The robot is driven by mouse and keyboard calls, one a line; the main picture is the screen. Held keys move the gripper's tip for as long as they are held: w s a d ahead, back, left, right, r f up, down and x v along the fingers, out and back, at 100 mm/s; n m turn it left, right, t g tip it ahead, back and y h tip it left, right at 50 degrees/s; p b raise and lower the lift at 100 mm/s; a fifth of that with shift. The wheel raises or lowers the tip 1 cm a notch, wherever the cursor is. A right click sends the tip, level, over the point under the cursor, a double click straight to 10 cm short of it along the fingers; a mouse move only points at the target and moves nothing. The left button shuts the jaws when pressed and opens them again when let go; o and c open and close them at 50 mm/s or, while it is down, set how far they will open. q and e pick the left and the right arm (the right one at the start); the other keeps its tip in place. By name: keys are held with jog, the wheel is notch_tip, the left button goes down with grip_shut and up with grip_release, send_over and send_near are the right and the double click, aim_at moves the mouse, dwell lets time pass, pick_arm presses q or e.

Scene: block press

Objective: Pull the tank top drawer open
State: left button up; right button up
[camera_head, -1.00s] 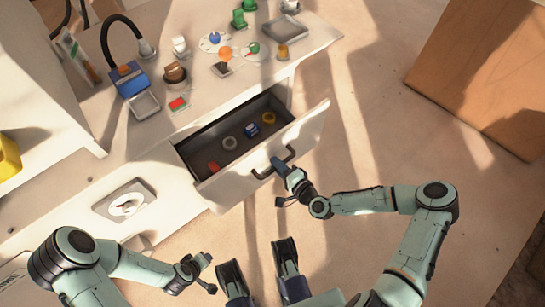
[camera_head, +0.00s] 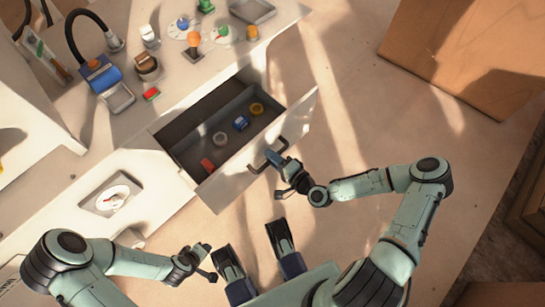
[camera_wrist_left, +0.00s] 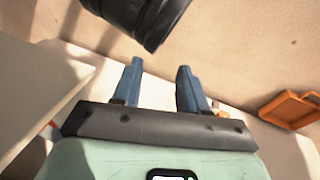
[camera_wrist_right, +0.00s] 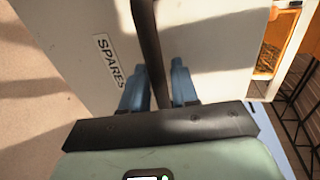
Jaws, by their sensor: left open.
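A white drawer (camera_head: 235,178) stands pulled out of the white counter. Its front reads SPARES in the right wrist view (camera_wrist_right: 82,45). Its dark handle (camera_head: 256,168) is on the front. My right gripper (camera_head: 277,160) is at the handle. In the right wrist view the handle bar (camera_wrist_right: 147,30) runs between the blue fingers (camera_wrist_right: 157,88), which close around it; the exact contact is partly hidden. My left gripper (camera_head: 208,261) is open and empty, away from the drawer; its spread fingers show in the left wrist view (camera_wrist_left: 158,85).
The drawer holds a red block (camera_head: 207,165), a pale ring (camera_head: 220,138), a blue piece (camera_head: 240,123) and a yellow ring (camera_head: 257,109). The counter (camera_head: 180,100) carries several small items. A wooden box (camera_head: 470,50) stands at upper right. Floor right of the drawer is clear.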

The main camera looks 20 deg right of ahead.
dwell(0.3)
pick_arm(q)
jog(key=shift+g+h, duration=0.3)
jog(key=shift+g, duration=0.2)
jog(key=s, duration=0.1)
jog(key=s+d+r+p, duration=0.1)
jog(key=s+r+p, duration=0.1)
jog(key=shift+s+d+r, duration=0.15)
jog(key=shift+d, duration=0.2)
pick_arm(e)
jog(key=v, duration=1.3)
jog(key=shift+s, duration=0.2)
